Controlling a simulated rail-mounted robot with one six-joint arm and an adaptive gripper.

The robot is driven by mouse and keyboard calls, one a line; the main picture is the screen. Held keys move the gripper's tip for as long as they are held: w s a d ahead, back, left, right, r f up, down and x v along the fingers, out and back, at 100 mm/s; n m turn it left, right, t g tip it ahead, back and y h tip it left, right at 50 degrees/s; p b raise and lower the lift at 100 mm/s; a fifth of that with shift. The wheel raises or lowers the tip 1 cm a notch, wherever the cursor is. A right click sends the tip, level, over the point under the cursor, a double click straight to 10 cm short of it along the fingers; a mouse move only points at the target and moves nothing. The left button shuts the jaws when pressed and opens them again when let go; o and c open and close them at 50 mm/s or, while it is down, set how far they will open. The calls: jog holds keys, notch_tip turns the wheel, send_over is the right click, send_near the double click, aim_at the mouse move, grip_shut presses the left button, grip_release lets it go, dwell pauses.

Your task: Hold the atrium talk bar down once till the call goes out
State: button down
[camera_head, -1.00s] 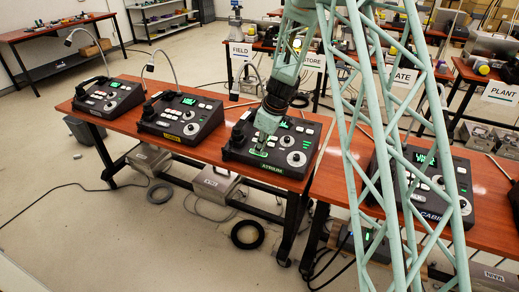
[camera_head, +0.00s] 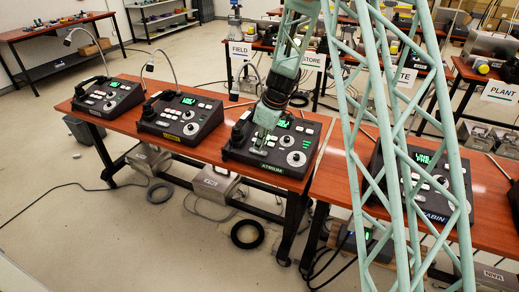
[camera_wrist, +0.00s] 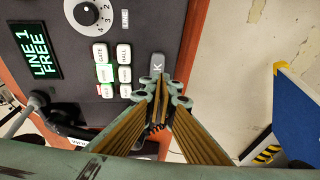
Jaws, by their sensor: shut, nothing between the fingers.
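The atrium phone (camera_head: 300,148) is a dark desk console with a green ATRIUM label (camera_head: 278,168), on the red-brown table. In the wrist view its screen (camera_wrist: 33,51) reads LINE 1 FREE in green. The grey talk bar (camera_wrist: 157,63) shows beside the white line buttons (camera_wrist: 101,53); only a "K" of its lettering is readable, the rest is hidden behind the fingers. My gripper (camera_head: 262,147) is shut and empty, its tips (camera_wrist: 161,88) at the bar's near end. I cannot tell whether they touch it.
The cabin phone (camera_head: 453,185) stands on the right-hand table, partly behind my green lattice column. A gooseneck microphone and handset are close to my gripper.

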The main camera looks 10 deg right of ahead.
jog(key=p+v, duration=0.2)
jog(key=v, duration=0.9)
jog(key=shift+a, duration=0.25)
jog(key=shift+w+r, duration=0.1)
jog(key=shift+r, duration=0.1)
dwell(0.9)
